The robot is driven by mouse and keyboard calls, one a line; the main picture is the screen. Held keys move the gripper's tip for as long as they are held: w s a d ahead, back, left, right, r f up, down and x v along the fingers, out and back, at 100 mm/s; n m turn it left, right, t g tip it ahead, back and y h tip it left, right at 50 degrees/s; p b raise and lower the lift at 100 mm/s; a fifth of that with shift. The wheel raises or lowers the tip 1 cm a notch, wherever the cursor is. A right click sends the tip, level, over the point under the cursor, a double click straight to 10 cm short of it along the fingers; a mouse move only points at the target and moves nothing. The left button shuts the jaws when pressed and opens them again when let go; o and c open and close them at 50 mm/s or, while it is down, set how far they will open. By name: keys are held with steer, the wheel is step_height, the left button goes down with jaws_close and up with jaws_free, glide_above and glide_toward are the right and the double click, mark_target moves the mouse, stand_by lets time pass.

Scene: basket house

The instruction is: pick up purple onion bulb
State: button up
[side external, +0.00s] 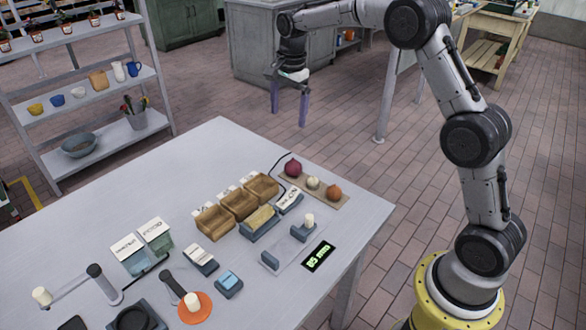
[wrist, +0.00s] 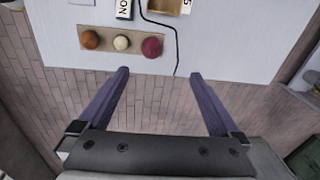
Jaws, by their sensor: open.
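The purple onion bulb (side external: 292,168) sits at the far left end of a brown board (side external: 328,197) near the table's back right edge. In the wrist view the purple onion (wrist: 152,47) is at the right end of the board (wrist: 109,53). My gripper (side external: 289,117) is open and empty, with purple-grey fingers pointing down, held above and beyond the table's back edge. In the wrist view my gripper (wrist: 158,73) has its fingers wide apart, and the onion appears ahead of them, not between them.
A white bulb (side external: 313,183) and a brown-orange bulb (side external: 334,192) share the board. A black cable (wrist: 176,40) runs close beside the purple onion. Wooden boxes (side external: 240,203) and a small labelled device (side external: 289,200) stand nearby on the grey table (side external: 190,160).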

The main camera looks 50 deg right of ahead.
steer(key=g, duration=0.1)
glide_toward(293, 165)
steer(key=f, duration=0.3)
steer(key=w+d+f, duration=0.1)
steer(key=f, duration=0.1)
steer(key=shift+f, duration=0.3)
steer(key=shift+s+d+f, duration=0.1)
steer(key=shift+f, duration=2.75)
steer(key=c, duration=1.4)
steer(key=shift+r, duration=0.1)
